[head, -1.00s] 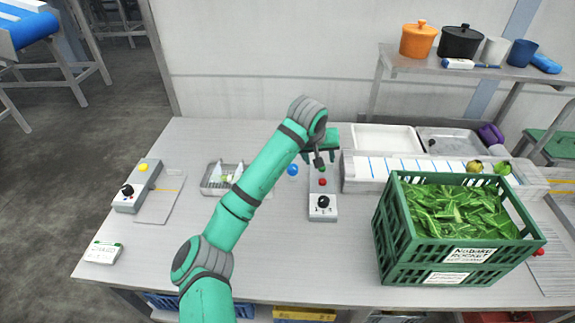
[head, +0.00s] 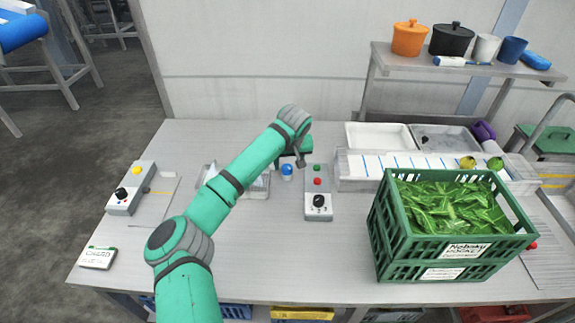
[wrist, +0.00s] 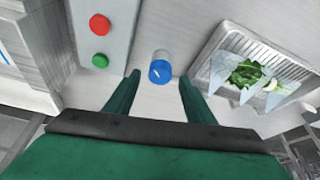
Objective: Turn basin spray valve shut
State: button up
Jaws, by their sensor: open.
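A small blue knob with a white pointer mark stands on the steel table; it appears to be the spray valve. It shows in the head view (head: 287,169) and in the wrist view (wrist: 160,71), on a short pale body. My gripper (head: 296,155) is just behind and above it in the head view. In the wrist view, my gripper (wrist: 158,78) has two dark green fingers spread apart with nothing between their pads. The knob lies just beyond the fingertips, roughly centred between them, apart from both. Which setting the pointer marks cannot be told.
A grey control box (head: 318,206) with green and red buttons and a black dial stands close right of the knob. A green crate of leaves (head: 386,238) stands right. The front-middle table is clear.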

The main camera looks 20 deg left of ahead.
jog(key=shift+x, duration=0.8)
jog(key=shift+c, duration=0.3)
jog(key=c, duration=1)
